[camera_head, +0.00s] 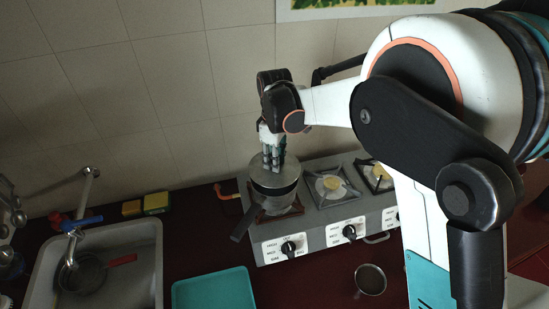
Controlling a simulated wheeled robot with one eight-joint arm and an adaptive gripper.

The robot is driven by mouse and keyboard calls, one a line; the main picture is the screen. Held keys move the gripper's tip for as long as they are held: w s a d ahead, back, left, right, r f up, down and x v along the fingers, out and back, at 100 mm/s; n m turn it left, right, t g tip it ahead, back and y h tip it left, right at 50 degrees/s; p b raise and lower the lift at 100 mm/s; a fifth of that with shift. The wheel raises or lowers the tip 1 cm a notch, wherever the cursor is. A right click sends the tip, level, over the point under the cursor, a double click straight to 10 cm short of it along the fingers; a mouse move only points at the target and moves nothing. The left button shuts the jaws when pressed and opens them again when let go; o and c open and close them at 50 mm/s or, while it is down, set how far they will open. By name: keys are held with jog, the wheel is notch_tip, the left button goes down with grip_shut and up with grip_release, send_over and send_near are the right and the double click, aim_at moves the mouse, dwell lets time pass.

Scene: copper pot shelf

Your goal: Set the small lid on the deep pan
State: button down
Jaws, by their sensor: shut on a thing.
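The deep pan (275,202) is dark-sided and stands on the left burner of the stove, its dark handle reaching toward the lower left. The small lid (263,177) is a round, pale metal disc at the pan's mouth. My gripper (273,166) points down and is shut on the lid near its middle; the fingers hide the grip point. The lid lies over the pan's opening and looks about level. I cannot tell from this view whether it touches the rim all round or hovers slightly above it.
The stove (270,250) has two more burners to the right and knobs in front. A teal tray (215,290) and a metal cup (370,279) are in front. The sink (145,262) at left holds a red-handled pan (88,275). Sponges (156,202) lie behind it. The tiled wall is close behind.

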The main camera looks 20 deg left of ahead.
jog(key=shift+f, duration=0.25)
jog(key=shift+f+b, duration=0.35)
jog(key=shift+b, duration=0.1)
jog(key=shift+f+b, duration=1.5)
jog(key=shift+f, duration=0.1)
dwell(1.3)
jog(key=c, duration=1.2)
grip_release()
notch_tip(320, 180, up, 12)
jog(key=shift+r, duration=0.1)
